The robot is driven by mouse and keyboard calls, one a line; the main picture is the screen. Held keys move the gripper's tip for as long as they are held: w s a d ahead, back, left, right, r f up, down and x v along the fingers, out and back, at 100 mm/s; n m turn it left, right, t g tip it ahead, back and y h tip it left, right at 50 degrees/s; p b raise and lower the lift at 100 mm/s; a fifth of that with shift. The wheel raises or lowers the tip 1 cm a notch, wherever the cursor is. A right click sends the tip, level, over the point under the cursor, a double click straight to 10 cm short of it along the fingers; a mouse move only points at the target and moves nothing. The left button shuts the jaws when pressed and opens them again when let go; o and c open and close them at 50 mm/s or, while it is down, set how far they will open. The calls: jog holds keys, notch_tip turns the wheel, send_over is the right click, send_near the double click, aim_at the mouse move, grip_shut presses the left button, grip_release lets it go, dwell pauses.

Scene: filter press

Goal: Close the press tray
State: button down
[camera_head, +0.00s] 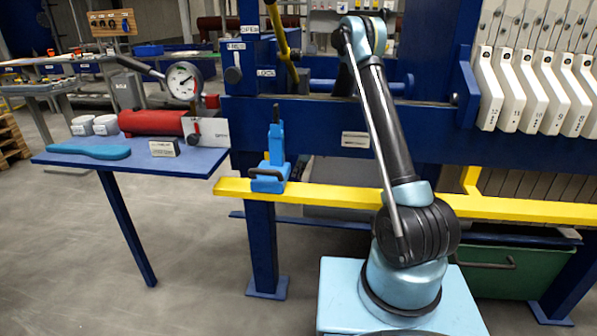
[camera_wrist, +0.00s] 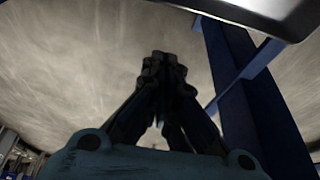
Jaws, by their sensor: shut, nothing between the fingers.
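A green tray-like bin (camera_head: 520,285) with a dark bar handle sits low under the press frame at the right in the head view. My arm and base cover its left end. How far it stands out cannot be told. My gripper (camera_wrist: 164,62) shows in the wrist view, with its dark fingers together and nothing held. It is over pale grey floor, with no tray handle seen at its tips. In the head view my gripper is hidden behind the press frame and my own arm.
A yellow rail (camera_head: 535,210) runs across the press front, with a blue clamp (camera_head: 270,172) on it. White numbered filter plates (camera_head: 535,90) hang at right. A side table (camera_head: 80,160) holds a red cylinder (camera_head: 150,122). A dark blue beam (camera_wrist: 245,100) stands close right in the wrist view.

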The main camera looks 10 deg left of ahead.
jog(key=shift+d+f, duration=0.4)
jog(key=shift+f, duration=0.4)
jog(key=shift+d+f, duration=0.45)
jog(key=shift+f, duration=0.4)
jog(key=shift+d+f, duration=0.4)
jog(key=shift+f, duration=0.4)
